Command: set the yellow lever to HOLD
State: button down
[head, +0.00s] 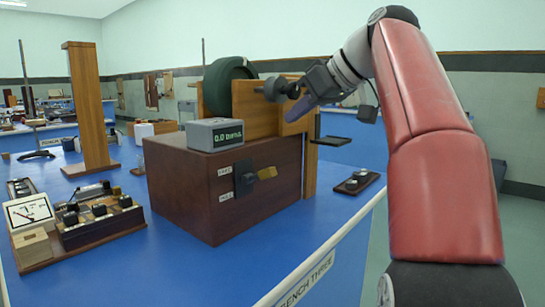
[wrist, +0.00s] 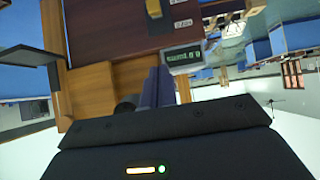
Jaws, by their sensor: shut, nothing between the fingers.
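The yellow lever (head: 266,173) sticks out from a black mount (head: 243,179) on the front of a dark wooden box (head: 190,190). It points right and slightly up in the head view. Two small white labels, one upper (head: 225,171) and one lower (head: 226,196), sit left of the mount; their words are too small to read surely. The lever's tip also shows at the top edge of the wrist view (wrist: 154,8). My gripper (head: 296,110) is shut and empty, above and to the right of the lever, apart from it, near the wooden upright.
A grey digital display (head: 214,134) stands on the box. Behind it are a dark green wheel (head: 229,85) and a wooden frame (head: 262,105) with a black knob. A switch panel (head: 100,217) and meter (head: 29,212) lie at left. Space before the box's front is clear.

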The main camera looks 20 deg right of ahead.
send_over(259, 175)
jog(key=d, duration=0.2)
notch_tip(259, 175, down, 6)
jog(key=shift+f+b, duration=0.1)
jog(key=shift+b, duration=0.25)
jog(key=shift+s+d+f+b, duration=0.1)
jog(key=shift+s+f+b, duration=0.15)
jog(key=shift+f, duration=0.35)
jog(key=shift+s+d+f+b, duration=0.1)
jog(key=shift+f+b, duration=0.25)
jog(key=shift+f, duration=0.2)
jog(key=shift+s+d+f, duration=0.2)
jog(key=shift+s+f, duration=0.05)
jog(key=shift+f, duration=0.4)
jog(key=shift+f+b, duration=0.1)
jog(key=shift+b, duration=0.2)
